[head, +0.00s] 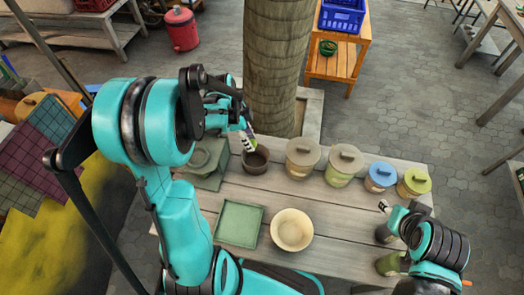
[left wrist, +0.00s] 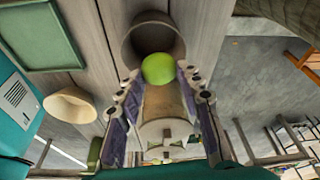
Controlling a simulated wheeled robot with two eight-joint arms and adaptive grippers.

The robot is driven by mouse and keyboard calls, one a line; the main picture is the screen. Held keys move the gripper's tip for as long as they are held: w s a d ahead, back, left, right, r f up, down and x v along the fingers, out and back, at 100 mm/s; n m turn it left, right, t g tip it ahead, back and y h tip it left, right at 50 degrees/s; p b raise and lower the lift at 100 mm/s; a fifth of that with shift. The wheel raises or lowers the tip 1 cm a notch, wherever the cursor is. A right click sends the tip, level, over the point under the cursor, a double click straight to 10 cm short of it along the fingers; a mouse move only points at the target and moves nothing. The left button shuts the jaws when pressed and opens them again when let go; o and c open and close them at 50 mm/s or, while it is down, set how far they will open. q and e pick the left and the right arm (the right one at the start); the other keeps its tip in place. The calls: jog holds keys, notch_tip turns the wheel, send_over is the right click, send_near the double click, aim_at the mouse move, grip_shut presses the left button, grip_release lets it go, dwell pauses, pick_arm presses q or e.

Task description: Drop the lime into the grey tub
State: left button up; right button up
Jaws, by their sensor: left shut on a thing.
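The bright green lime (left wrist: 158,68) sits between the fingertips of my left gripper (head: 248,136), which is shut on it. The grey tub (head: 255,162) is a small, dark, open pot on the wooden table. The tub also shows in the left wrist view (left wrist: 135,42), with the lime partly over its opening. The gripper is above the tub, close to its far left side in the head view. I cannot tell the exact height. In the head view the lime is mostly hidden by the fingers. My right gripper (head: 386,208) is over the table's right end; its jaws are unclear.
A green square tray (head: 239,223) and a cream bowl (head: 291,230) lie nearer. A thick post (head: 270,70) rises behind.

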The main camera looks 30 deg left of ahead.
pick_arm(q)
jog(key=shift+s+f+b, duration=0.1)
jog(key=shift+f+b, duration=0.3)
jog(key=shift+f, duration=0.05)
notch_tip(320, 180, down, 5)
jog(key=b, duration=0.3)
jog(key=shift+b, duration=0.35)
jog(key=o, duration=1.3)
jog(key=shift+o, duration=0.2)
jog(key=shift+r, duration=0.15)
jog(key=v, duration=1.1)
jog(key=shift+r, duration=0.4)
jog(key=shift+s+a, duration=0.1)
